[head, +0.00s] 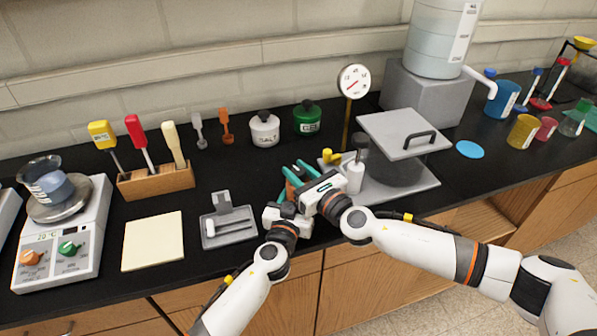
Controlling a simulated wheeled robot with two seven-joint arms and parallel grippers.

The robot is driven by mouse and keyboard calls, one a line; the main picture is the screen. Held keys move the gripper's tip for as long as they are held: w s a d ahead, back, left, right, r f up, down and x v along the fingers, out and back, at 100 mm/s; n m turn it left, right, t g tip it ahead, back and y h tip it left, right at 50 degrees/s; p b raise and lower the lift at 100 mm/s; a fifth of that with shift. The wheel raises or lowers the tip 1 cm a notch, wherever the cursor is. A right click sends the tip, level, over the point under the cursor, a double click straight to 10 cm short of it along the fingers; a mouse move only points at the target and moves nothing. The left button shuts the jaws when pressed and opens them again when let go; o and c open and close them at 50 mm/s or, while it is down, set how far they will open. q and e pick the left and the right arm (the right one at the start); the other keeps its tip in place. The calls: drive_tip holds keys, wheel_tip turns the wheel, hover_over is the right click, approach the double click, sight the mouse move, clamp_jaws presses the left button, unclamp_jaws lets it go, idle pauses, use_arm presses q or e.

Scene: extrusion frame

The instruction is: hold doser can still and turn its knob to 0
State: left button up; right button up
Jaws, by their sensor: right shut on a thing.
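My two grippers meet near the front edge of the black bench. Between the teal fingers is a small orange-brown thing (291,179), which looks like part of the doser can. Most of it is hidden by the grippers, and its knob and scale cannot be read. My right gripper (298,173) reaches in from the right and is shut on it. My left gripper (282,196) is just in front and to the left, close to the same thing. Its fingertips are largely hidden, so I cannot tell whether it is open or touching.
A grey tray (229,228) and a cream pad (153,240) lie to the left. White (265,132) and green (307,121) knobbed jars stand behind.

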drive_tip(key=shift+a+r+n+y, duration=0.1)
drive_tip(key=shift+n+y, duration=0.2)
drive_tip(key=shift+y, duration=0.1)
drive_tip(key=shift+a+r+n+g+y, duration=0.1)
drive_tip(key=shift+a+n+g+y, duration=0.1)
drive_tip(key=shift+n+g+y, duration=0.4)
drive_tip(key=shift+a+r+n+g+y, duration=0.15)
drive_tip(key=shift+n+g+y, duration=0.25)
drive_tip(key=shift+g+y, duration=0.4)
drive_tip(key=shift+d+f+n+g+y, duration=0.15)
drive_tip(key=shift+n+g, duration=0.2)
drive_tip(key=shift+g, duration=0.1)
drive_tip(key=shift+d+f+n+g+y, duration=0.1)
drive_tip(key=shift+d+n+g+y, duration=0.05)
drive_tip(key=shift+n+g, duration=0.25)
drive_tip(key=n+g+y, duration=0.1)
drive_tip(key=n+g, duration=0.1)
drive_tip(key=g, duration=0.1)
drive_tip(key=n+g+y, duration=0.1)
drive_tip(key=n+g, duration=0.1)
drive_tip(key=g, duration=0.1)
drive_tip(key=shift+w+d+y, duration=0.1)
drive_tip(key=shift+y, duration=0.2)
drive_tip(key=shift+f+n+g, duration=0.15)
drive_tip(key=shift+n+g, duration=1)
drive_tip(key=shift+g, duration=0.6)
drive_tip(key=shift+n+g, duration=0.3)
drive_tip(key=shift+g, duration=0.2)
drive_tip(key=o, duration=1)
